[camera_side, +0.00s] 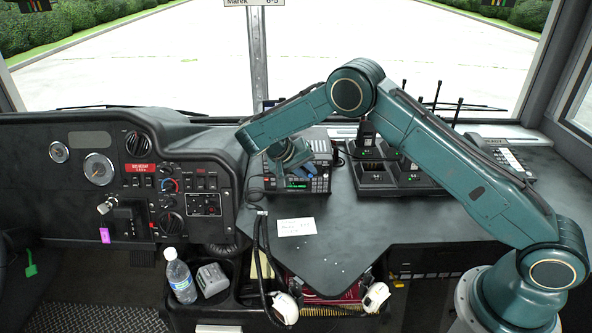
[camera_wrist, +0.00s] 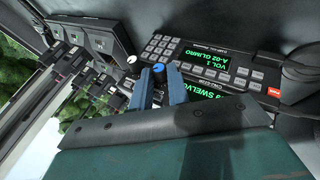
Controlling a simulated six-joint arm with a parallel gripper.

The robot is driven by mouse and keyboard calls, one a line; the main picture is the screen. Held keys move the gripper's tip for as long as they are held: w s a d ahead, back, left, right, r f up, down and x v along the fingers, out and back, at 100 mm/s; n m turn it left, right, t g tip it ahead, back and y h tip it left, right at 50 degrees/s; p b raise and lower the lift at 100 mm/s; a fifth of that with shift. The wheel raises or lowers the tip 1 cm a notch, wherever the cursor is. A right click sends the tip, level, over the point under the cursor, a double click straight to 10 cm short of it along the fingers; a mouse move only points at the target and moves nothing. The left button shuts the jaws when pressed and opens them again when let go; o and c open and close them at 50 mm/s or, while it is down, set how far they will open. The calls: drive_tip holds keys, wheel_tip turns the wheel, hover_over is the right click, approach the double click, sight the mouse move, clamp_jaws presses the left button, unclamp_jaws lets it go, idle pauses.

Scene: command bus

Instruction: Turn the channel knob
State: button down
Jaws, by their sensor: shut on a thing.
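The radio (camera_side: 322,185) is a black unit with a green display and rows of keys, on the dark dash shelf in the side view. In the wrist view, the radio's display (camera_wrist: 212,62) reads "VOL 1" and "A-02 GLIMRO", tilted. My gripper (camera_wrist: 160,76) has its two blue fingers on either side of a small knob with a blue top (camera_wrist: 159,68), shut on it. I take this as the channel knob, but its label is hidden. A second knob (camera_wrist: 131,60) with a white mark sits just left of the fingers. In the side view, my gripper (camera_side: 281,170) hides the knobs.
Another radio unit (camera_side: 318,146) stands behind the first. Handheld radios in chargers (camera_side: 375,178) stand to the right, with a desk phone (camera_side: 495,152) beyond. A white paper note (camera_side: 296,227) lies on the bare shelf in front. A cable hangs beside the radio.

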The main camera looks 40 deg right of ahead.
drive_tip(key=shift+w+h, duration=0.1)
drive_tip(key=shift+h, duration=0.2)
idle(0.4)
drive_tip(key=c, duration=1.6)
unclamp_jaws()
drive_tip(key=shift+g, duration=0.3)
drive_tip(key=shift+d+r+t+y, duration=0.1)
drive_tip(key=shift+t+y, duration=0.5)
drive_tip(key=s+a+r+m+t+y, duration=0.1)
drive_tip(key=s+a+r+t+y, duration=0.1)
drive_tip(key=r, duration=0.5)
drive_tip(key=s+a+r+t+y, duration=0.1)
drive_tip(key=s+r+t+y, duration=0.15)
drive_tip(key=r, duration=0.35)
drive_tip(key=shift+s+a+r+n+y, duration=0.15)
drive_tip(key=shift+s+r+n, duration=0.55)
drive_tip(key=shift+s+r, duration=1.4)
drive_tip(key=shift+s+a+r+n+y, duration=0.15)
drive_tip(key=shift+s+r+n, duration=0.55)
drive_tip(key=shift+s+r, duration=1.35)
drive_tip(key=shift+s+a+r+n+y, duration=0.15)
drive_tip(key=shift+s+r+n, duration=0.55)
drive_tip(key=shift+s+r, duration=1.4)
